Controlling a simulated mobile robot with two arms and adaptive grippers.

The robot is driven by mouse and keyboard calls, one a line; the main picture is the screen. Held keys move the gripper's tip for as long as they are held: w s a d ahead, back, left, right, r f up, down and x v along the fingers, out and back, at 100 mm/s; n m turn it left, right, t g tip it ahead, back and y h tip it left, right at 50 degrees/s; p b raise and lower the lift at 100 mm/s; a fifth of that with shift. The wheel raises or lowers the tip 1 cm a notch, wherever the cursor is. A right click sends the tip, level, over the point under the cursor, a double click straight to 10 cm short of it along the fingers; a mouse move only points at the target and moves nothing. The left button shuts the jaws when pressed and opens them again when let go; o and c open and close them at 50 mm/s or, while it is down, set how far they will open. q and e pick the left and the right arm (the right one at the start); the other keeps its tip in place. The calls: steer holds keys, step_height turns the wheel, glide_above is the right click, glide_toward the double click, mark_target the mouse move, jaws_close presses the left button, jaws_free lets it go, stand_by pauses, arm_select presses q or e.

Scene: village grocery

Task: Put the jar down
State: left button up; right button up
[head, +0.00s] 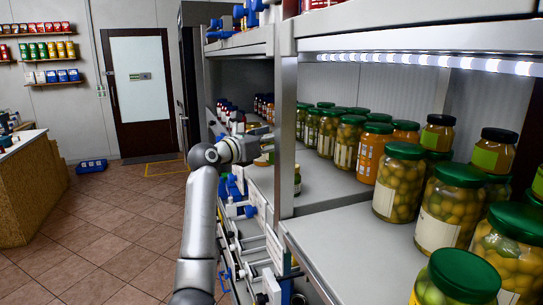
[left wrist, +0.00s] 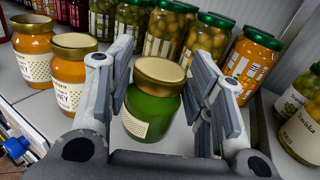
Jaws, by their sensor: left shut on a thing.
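The jar (left wrist: 151,112) is dark green with a gold lid and a cream label. It stands upright between the two fingers of my left gripper (left wrist: 163,78), which is shut on it. The grey shelf board (left wrist: 180,139) is below it; the wrist view does not clearly show whether its base touches the board. In the head view my left arm reaches into the shelving bay beyond a metal post, and the gripper's fingers are hard to make out there. My right gripper is in neither view.
Honey jars with gold lids (left wrist: 71,70) stand close left of the gripper. Green-lidded olive jars (left wrist: 165,30) and an orange jar (left wrist: 250,62) stand behind, more jars (left wrist: 301,130) at right. The metal post (head: 285,130) divides the bays. Some board around the jar is bare.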

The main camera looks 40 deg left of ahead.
mark_target(269, 156)
arm_select(q)
steer(key=shift+f+p, duration=0.45)
steer(key=shift+f, duration=2.05)
steer(key=o, duration=1.5)
steer(key=shift+f, duration=0.1)
steer(key=shift+s, duration=0.25)
steer(key=s+b, duration=0.3)
steer(key=s, duration=0.8)
steer(key=shift+s+b, duration=0.3)
steer(key=shift+b, duration=0.1)
